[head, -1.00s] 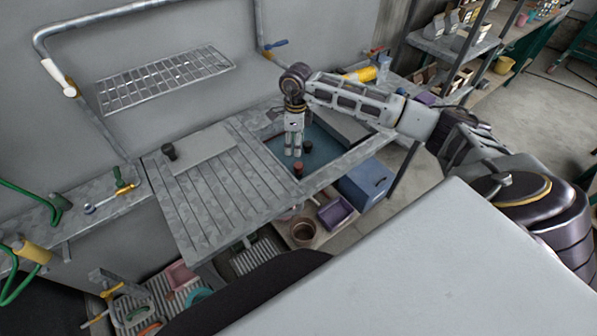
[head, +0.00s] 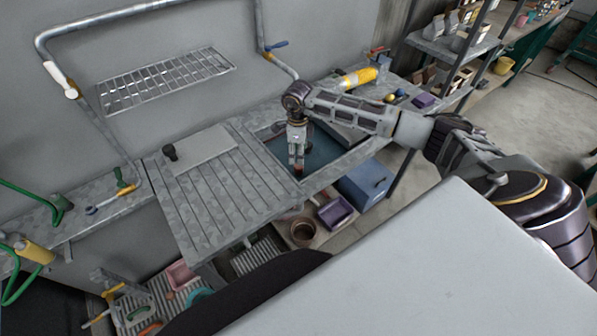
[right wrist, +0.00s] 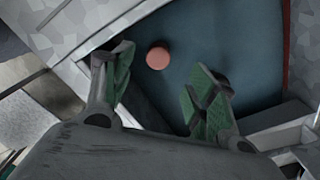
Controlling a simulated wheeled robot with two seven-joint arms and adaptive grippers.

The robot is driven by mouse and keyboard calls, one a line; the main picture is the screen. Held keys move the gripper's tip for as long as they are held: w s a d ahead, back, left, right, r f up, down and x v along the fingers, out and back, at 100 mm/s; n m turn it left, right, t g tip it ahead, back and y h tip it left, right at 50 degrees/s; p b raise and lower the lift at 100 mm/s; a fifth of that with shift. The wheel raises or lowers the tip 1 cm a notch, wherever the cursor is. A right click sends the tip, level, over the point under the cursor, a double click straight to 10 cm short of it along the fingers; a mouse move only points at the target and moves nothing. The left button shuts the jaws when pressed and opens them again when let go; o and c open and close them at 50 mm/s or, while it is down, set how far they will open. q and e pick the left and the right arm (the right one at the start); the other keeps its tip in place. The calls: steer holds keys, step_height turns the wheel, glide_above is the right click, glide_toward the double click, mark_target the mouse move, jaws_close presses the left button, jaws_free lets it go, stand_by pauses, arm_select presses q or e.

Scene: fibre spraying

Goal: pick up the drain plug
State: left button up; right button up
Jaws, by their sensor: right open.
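The drain plug, a dark short cylinder with a reddish round top (head: 299,172), is by the front edge of the blue-floored sink (head: 325,149). In the right wrist view its round pinkish-red top (right wrist: 158,57) shows in the gap just ahead of the fingers, apparently touching neither. My right gripper (head: 297,163) points down at the sink, close above and behind the plug. Its green-padded fingers (right wrist: 162,85) are open and empty. In the head view the fingers overlap the plug, so their height over it is unclear. My left gripper is out of view.
A ribbed metal drainboard (head: 222,190) adjoins the sink on the left, with a grey board (head: 205,150) on it. A blue box (head: 366,183) and a purple bin (head: 336,212) stand below. A yellow cylinder (head: 360,77) lies on the ledge behind.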

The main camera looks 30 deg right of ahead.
mark_target(298, 167)
steer(key=shift+f, duration=1.75)
steer(key=shift+s+f+p, duration=0.1)
steer(key=shift+f+p, duration=0.25)
steer(key=shift+f, duration=0.15)
steer(key=shift+f+p, duration=0.45)
steer(key=shift+f, duration=1.65)
steer(key=shift+s, duration=0.1)
steer(key=c, duration=1.1)
steer(key=shift+c, duration=0.2)
steer(key=shift+r, duration=0.15)
steer(key=shift+r+b, duration=0.75)
steer(key=shift+r, duration=4.15)
